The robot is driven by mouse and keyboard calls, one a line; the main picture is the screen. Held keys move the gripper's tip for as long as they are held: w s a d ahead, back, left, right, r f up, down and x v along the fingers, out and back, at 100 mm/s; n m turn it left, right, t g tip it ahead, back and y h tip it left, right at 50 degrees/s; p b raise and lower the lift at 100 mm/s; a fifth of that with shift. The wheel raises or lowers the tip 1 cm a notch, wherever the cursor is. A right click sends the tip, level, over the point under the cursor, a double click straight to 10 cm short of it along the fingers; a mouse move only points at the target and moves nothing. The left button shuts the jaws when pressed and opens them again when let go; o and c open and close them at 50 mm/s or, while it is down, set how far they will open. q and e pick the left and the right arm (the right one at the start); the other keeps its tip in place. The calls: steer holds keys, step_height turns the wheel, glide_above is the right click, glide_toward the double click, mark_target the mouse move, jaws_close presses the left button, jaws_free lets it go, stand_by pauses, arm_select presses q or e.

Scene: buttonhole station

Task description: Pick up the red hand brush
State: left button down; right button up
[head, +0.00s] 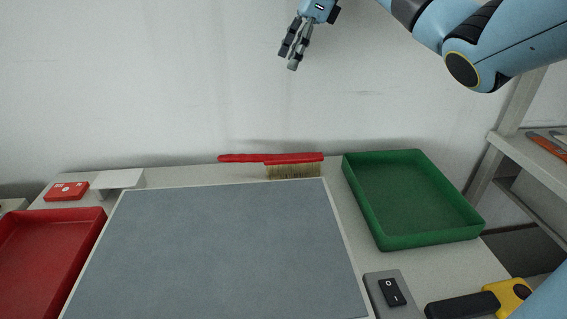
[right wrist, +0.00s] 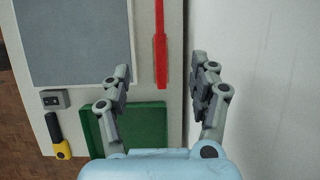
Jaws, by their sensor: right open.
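The red hand brush (head: 292,158) lies at the back edge of the table against the wall, its handle pointing left and its pale bristles facing the front. It also shows in the right wrist view (right wrist: 160,50), upright in the picture, beyond and between the fingers. My right gripper (head: 291,58) is open and empty, high above the table and the brush, near the wall. Its two fingers stand wide apart in the right wrist view (right wrist: 162,80). My left gripper is not in view.
A grey mat (head: 220,250) covers the table's middle. A green tray (head: 375,222) stands right of the brush, a red tray (head: 35,260) at the left. A switch box (head: 382,305) and a yellow-black tool (head: 465,305) lie at the front right. The wall (head: 150,80) rises close behind the brush.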

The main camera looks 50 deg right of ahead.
steer(key=b, duration=1.4)
glide_toward(276, 157)
steer(key=shift+w, duration=0.1)
steer(key=x, duration=1)
steer(key=shift+f, duration=0.25)
steer(key=shift+c, duration=0.4)
jaws_close()
